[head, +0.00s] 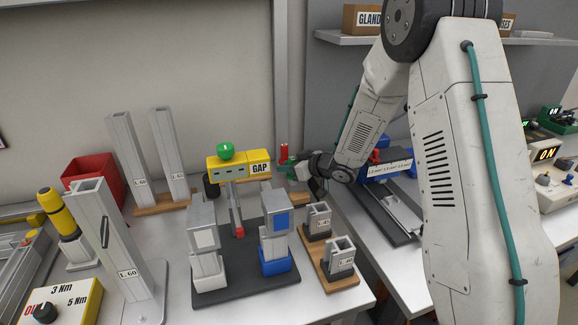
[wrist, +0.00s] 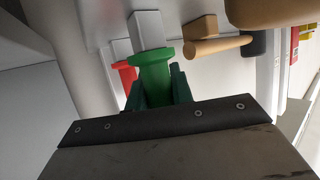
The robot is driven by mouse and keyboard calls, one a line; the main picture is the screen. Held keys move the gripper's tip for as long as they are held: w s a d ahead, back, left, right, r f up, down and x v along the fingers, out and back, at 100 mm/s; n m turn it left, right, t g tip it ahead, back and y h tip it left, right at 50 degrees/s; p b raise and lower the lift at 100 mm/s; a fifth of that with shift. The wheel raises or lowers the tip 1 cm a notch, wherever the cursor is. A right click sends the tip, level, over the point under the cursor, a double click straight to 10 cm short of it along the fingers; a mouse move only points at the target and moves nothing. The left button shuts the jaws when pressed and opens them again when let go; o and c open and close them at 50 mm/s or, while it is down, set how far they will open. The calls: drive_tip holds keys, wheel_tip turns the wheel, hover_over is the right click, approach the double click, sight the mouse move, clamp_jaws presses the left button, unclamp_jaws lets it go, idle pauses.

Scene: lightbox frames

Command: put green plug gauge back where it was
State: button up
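The green plug gauge (wrist: 152,72) has a flanged green handle and a pale square block (wrist: 147,30) at its far end. My gripper (wrist: 157,92) is shut on its handle, with a finger on either side. In the head view the green gauge (head: 289,161) shows small at the end of my arm, behind and right of the yellow GAP box. My gripper (head: 297,168) is partly hidden there by its own wrist. A red part (wrist: 126,75) stands close beside the gauge, and also shows in the head view (head: 284,150). I cannot tell whether they touch.
The yellow GAP box (head: 258,168) carries a lit green dome (head: 225,150). Grey posts on a dark plate (head: 243,276) stand in front. Wooden boards hold L.45 and L.40 sockets (head: 319,218) and tall posts (head: 166,150). A tan-handled tool (wrist: 218,46) lies near the gauge.

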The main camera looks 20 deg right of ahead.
drive_tip(key=o, duration=0.3)
drive_tip(key=shift+o, duration=0.2)
